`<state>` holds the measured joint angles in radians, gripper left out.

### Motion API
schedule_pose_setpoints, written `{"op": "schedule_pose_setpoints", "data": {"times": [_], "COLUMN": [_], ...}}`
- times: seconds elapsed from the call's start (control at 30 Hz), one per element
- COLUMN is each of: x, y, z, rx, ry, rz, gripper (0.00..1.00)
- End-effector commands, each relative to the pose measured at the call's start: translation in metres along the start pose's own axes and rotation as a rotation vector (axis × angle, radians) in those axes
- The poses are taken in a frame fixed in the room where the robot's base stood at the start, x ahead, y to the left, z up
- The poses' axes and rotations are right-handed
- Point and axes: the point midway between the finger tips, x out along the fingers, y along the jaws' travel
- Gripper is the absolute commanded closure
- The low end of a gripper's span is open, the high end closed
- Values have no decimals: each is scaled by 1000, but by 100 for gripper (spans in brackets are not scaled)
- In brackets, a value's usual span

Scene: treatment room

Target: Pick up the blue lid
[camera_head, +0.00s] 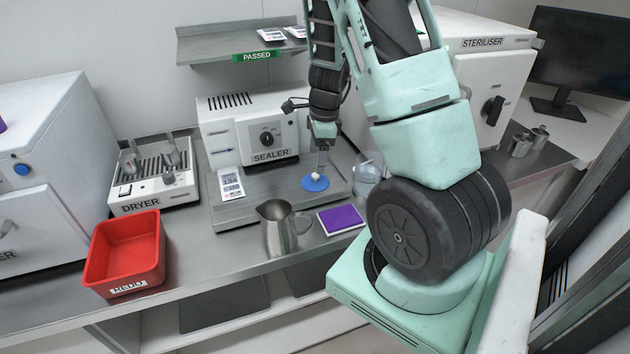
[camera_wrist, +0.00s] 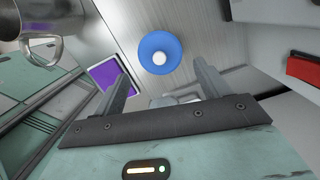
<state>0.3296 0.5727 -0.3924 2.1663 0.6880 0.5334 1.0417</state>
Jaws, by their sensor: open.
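The blue lid (camera_head: 315,184) is a round disc with a small white knob on top. It lies flat on the metal plate in front of the sealer. In the wrist view the lid (camera_wrist: 147,45) shows just beyond my fingertips, roughly between them. My gripper (camera_head: 320,168) points down close above the lid, with its fingers spread. In the wrist view my gripper (camera_wrist: 163,72) has nothing between its fingertips, and the lid's whole rim shows.
A clear glass vessel (camera_head: 367,177) stands close right of the lid. A metal jug (camera_head: 277,232) and a purple pad (camera_head: 341,219) are in front. The sealer (camera_head: 249,131) stands behind. A red REDO bin (camera_head: 125,250) and the dryer (camera_head: 152,187) are left.

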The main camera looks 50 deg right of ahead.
Motion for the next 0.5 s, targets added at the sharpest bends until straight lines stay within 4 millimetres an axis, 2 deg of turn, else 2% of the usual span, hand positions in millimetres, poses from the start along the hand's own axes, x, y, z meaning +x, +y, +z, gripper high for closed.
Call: {"op": "schedule_pose_setpoints", "data": {"times": [0.27, 0.5], "x": [21, 56], "y": [1, 2], "z": [-2, -5], "rx": [0, 0], "ry": [0, -1], "rz": [2, 2], "gripper": [25, 25]}}
